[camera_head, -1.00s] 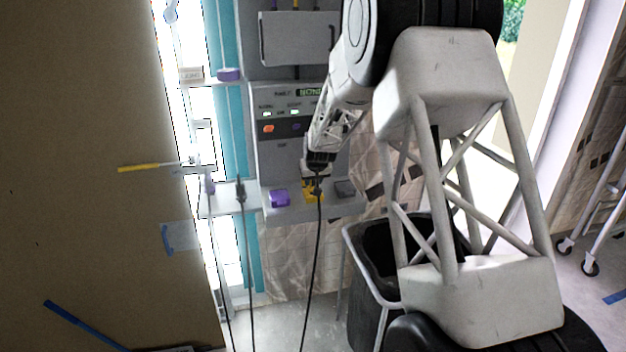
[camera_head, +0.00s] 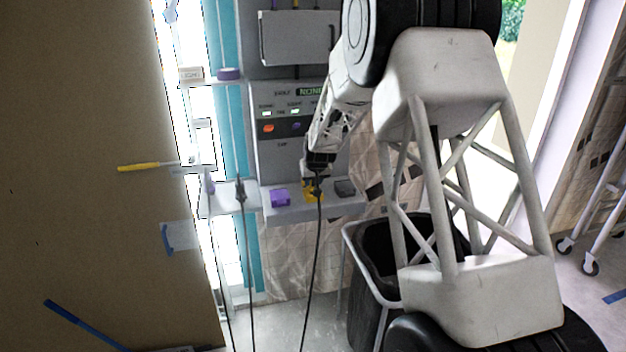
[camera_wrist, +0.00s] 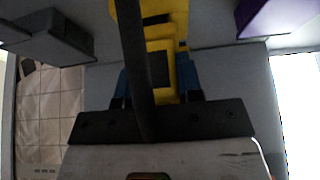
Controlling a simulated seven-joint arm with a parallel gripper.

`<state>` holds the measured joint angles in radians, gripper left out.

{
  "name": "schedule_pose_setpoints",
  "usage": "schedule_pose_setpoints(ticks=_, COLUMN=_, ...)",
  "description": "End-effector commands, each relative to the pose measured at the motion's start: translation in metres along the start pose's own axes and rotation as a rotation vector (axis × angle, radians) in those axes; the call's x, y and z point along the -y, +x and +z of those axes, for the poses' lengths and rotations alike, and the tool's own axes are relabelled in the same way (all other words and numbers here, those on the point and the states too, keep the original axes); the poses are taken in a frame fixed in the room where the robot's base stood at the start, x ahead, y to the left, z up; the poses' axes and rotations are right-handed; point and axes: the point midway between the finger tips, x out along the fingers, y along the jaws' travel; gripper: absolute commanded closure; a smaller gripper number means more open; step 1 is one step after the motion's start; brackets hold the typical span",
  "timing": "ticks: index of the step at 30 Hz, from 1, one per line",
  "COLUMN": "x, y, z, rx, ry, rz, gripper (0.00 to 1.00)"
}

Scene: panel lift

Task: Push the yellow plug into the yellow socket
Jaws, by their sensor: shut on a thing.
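The yellow socket (camera_head: 308,195) sits on the grey ledge below the control panel, partly hidden by my gripper (camera_head: 315,176). In the wrist view, my gripper (camera_wrist: 156,92) has its blue fingers closed on both sides of the yellow plug (camera_wrist: 159,45). A black cable crosses in front of the plug there and hangs down from it in the head view. The plug is at the yellow socket, with yellow parts meeting in both views. I cannot tell how deep it sits.
A purple socket (camera_head: 280,198) stands left of the yellow one and a dark grey socket (camera_head: 345,188) right of it. Another dark plug (camera_head: 240,192) with a cable stands on the white shelf to the left. A black bin (camera_head: 385,260) stands below right.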

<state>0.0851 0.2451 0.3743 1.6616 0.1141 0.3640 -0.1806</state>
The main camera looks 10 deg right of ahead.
Motion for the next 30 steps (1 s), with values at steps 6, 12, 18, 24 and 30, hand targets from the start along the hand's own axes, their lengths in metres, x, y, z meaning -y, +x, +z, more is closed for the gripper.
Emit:
schedule_pose_setpoints(ticks=6, x=0.0001, y=0.0026, z=0.0017, rx=0.001, ry=0.0, rz=0.0, gripper=1.0)
schedule_pose_setpoints(ticks=12, x=0.0, y=0.0047, z=0.0029, rx=0.002, ry=0.0, rz=0.0, gripper=1.0)
schedule_pose_setpoints(ticks=18, x=0.0, y=0.0067, z=0.0041, rx=0.002, ry=0.0, rz=0.0, gripper=1.0)
schedule_pose_setpoints(ticks=24, x=0.0001, y=0.0066, z=0.0038, rx=0.001, ry=0.0, rz=0.0, gripper=0.41)
schedule_pose_setpoints(ticks=30, x=0.0, y=0.0063, z=0.0036, rx=0.001, ry=0.0, rz=0.0, gripper=0.36)
